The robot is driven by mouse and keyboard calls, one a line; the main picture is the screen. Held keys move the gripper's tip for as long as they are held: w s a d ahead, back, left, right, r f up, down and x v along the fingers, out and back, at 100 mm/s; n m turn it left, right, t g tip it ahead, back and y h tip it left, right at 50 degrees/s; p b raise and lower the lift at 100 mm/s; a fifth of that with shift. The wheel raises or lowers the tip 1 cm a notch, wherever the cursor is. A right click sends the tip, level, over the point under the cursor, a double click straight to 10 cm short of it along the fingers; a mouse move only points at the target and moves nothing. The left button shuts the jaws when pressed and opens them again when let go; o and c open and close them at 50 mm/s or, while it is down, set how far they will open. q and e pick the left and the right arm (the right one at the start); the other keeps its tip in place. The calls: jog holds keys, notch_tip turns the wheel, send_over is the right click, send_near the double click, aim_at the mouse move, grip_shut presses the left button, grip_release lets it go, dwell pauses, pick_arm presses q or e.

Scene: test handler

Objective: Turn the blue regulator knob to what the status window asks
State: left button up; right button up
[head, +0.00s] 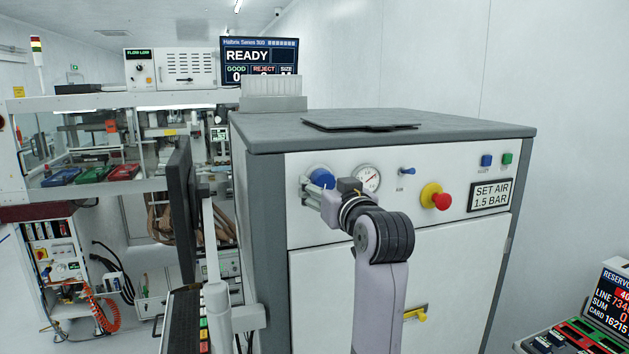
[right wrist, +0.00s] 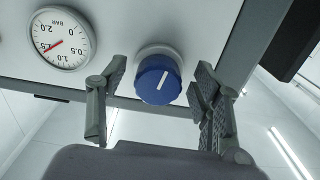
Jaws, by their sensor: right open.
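The blue regulator knob (head: 322,178) sits on the machine's white front panel. In the right wrist view the knob (right wrist: 158,80) faces me with a slanted white mark. My right gripper (head: 311,190) is open, with one finger on each side of the knob; gaps show between fingers and knob in the wrist view (right wrist: 158,83). The round gauge (head: 367,179) is right of the knob. In the wrist view the gauge (right wrist: 63,38) is upside down, its red needle near 1.5. The status window (head: 490,195) reads "SET AIR 1.5 BAR". My left gripper is out of view.
A red emergency button (head: 441,201) on a yellow base and a small blue toggle (head: 408,171) are farther right on the panel. A dark monitor (head: 181,210) stands left of the machine. A yellow handle (head: 415,314) is below.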

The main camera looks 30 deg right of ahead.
jog(key=shift+w, duration=0.25)
jog(key=shift+s+r, duration=0.15)
jog(key=shift+s, duration=0.15)
jog(key=shift+s+r, duration=0.1)
jog(key=shift+s, duration=0.05)
jog(key=shift+c, duration=0.6)
jog(key=shift+w, duration=0.2)
jog(key=c, duration=1)
jog(key=shift+m, duration=1.2)
jog(key=shift+c, duration=0.2)
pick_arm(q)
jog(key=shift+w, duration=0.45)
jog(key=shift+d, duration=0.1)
pick_arm(e)
jog(key=o, duration=1.2)
jog(key=shift+c, duration=0.2)
